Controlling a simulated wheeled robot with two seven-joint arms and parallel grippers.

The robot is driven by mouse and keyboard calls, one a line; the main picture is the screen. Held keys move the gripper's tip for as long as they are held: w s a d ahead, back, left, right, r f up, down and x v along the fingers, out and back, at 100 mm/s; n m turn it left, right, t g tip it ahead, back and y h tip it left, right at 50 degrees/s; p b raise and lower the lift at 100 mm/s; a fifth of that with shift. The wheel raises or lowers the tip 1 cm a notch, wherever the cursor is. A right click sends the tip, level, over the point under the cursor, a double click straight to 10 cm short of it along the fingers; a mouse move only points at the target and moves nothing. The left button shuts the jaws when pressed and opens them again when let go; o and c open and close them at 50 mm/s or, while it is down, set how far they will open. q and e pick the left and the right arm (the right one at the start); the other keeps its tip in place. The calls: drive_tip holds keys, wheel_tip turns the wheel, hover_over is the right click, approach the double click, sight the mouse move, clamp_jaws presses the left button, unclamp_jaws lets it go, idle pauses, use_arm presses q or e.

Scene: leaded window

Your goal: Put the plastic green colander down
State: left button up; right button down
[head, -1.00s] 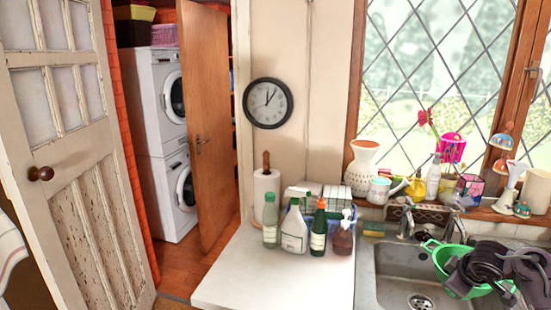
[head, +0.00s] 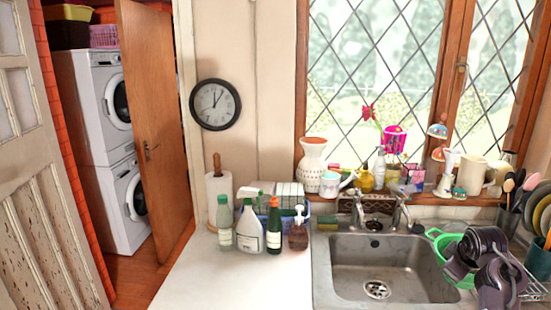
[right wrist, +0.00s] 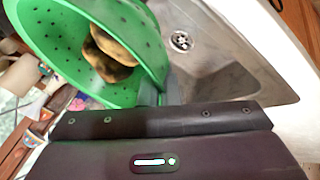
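The plastic green colander (head: 447,242) is at the right end of the sink (head: 350,285) in the head view, partly hidden behind my dark right gripper (head: 462,262). In the right wrist view the colander (right wrist: 135,45) fills the upper left, tilted in the picture, with brownish-yellow lumps (right wrist: 110,55) inside. My right gripper (right wrist: 155,98) appears shut on its rim; the fingertips are mostly hidden. I cannot tell whether the colander touches the sink. My left gripper is in neither view.
The white counter (head: 225,290) left of the sink has free room at its front. Several bottles (head: 249,232) stand at its back. The tap (head: 398,210) rises behind the basin. A utensil pot and plate rack (head: 535,288) crowd the right side.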

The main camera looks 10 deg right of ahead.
drive_tip(key=shift+s+r, duration=0.1)
drive_tip(key=shift+s, duration=0.2)
drive_tip(key=s+a+f+n+y, duration=0.1)
drive_tip(key=a+f+n, duration=0.1)
drive_tip(key=a, duration=0.9)
drive_tip(key=s+a+f+n+y, duration=0.1)
drive_tip(key=a+f+n, duration=0.15)
drive_tip(key=a, duration=0.85)
drive_tip(key=s+a+r+y, duration=0.1)
drive_tip(key=s+a+r, duration=0.2)
drive_tip(key=s+a, duration=0.35)
drive_tip(key=s+a+r, duration=0.4)
drive_tip(key=a, duration=0.5)
wheel_tip(320, 180, down, 6)
drive_tip(key=b, duration=0.5)
drive_tip(key=shift+d+n+t+b, duration=0.25)
drive_tip(key=shift+n+t+b, duration=0.05)
drive_tip(key=shift+n+t, duration=0.1)
